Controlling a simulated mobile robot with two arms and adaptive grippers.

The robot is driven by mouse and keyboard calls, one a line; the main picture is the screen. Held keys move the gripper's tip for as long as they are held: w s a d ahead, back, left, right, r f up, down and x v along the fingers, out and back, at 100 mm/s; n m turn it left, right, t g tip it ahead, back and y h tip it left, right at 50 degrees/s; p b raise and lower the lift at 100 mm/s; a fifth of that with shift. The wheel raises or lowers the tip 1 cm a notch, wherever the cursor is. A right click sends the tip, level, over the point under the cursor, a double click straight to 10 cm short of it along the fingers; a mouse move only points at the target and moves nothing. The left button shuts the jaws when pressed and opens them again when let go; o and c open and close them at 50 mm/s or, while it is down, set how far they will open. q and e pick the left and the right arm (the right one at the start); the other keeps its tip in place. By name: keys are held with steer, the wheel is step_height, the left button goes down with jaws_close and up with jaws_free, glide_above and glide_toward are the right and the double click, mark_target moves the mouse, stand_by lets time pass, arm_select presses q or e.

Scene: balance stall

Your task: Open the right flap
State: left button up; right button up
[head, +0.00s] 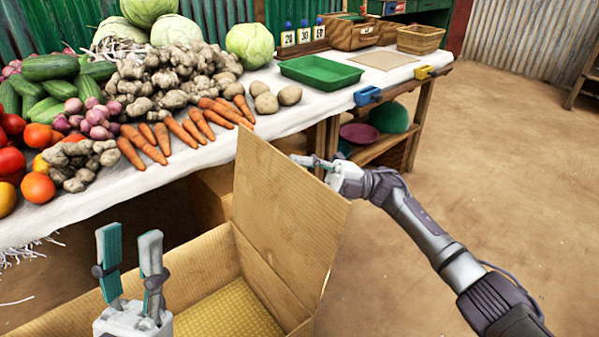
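The cardboard box (195,260) stands open in front of me, with its patterned floor showing. Its right flap (290,205) stands up from the right wall, slanting up and to the right. My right gripper (305,160) is at the flap's top edge, on its outer side, partly hidden behind the cardboard. I cannot tell whether it touches the flap or how far its fingers are apart. My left gripper (130,250) is open and empty, fingers up, over the box's near left part.
A white-covered stall table (130,190) runs behind the box, with vegetables, a green tray (320,72) and a basket (421,39). A blue clip (367,96) and a yellow clip (424,72) sit on its edge. The floor at right is clear.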

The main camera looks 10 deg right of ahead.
steer(key=shift+d, duration=0.1)
steer(key=v, duration=1.1)
steer(key=shift+d, duration=0.4)
steer(key=shift+f, duration=0.15)
